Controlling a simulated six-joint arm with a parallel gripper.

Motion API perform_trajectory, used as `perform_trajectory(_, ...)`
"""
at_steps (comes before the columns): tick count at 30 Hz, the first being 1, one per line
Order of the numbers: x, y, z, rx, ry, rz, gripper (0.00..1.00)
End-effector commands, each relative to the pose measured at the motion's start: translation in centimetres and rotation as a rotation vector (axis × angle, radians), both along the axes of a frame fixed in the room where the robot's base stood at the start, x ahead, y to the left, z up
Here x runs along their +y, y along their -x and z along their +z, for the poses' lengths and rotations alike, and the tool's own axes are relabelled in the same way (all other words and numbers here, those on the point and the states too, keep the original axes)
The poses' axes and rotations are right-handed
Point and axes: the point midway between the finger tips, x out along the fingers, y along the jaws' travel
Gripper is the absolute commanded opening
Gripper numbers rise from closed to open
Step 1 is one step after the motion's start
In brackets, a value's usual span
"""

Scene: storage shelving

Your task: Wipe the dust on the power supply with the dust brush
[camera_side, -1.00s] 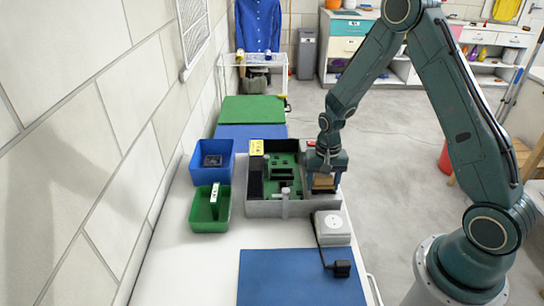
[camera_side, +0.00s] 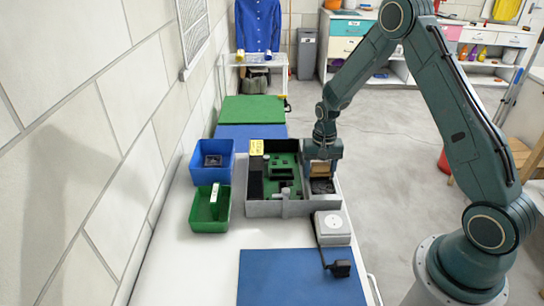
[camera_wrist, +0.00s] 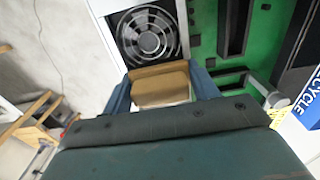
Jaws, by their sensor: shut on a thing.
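The power supply (camera_wrist: 150,40) is a grey box with a round black fan grille, at the top of the wrist view. In the side view it (camera_side: 322,186) sits in the right part of the open computer case (camera_side: 262,208). My gripper (camera_wrist: 160,98) is shut on the dust brush (camera_wrist: 160,88), a tan block with a pale edge below. In the side view the brush (camera_side: 320,169) is over the far part of the power supply, beneath my gripper (camera_side: 322,158). I cannot tell whether it touches. No dust can be made out at this size.
A green circuit board (camera_side: 283,175) fills the middle of the case. A blue bin (camera_side: 200,178) and a green bin (camera_side: 208,225) stand to its left. A white socket box (camera_side: 332,228) with a black plug (camera_side: 341,268) and a blue mat (camera_side: 295,280) are in front.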

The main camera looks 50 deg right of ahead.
Motion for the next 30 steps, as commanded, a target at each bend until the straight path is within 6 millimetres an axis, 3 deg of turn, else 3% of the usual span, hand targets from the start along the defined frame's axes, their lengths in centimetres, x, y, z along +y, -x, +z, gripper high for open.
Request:
perform_trajectory(4, -0.6, 0.9, 0.0, 0.001, 0.0, 0.0, 0.34)
perform_trajectory(28, 4.5, 5.8, 0.0, 0.001, 0.0, 0.001, 0.34)
perform_trajectory(30, 3.8, 5.2, 0.0, -0.001, 0.0, -0.002, 0.34)
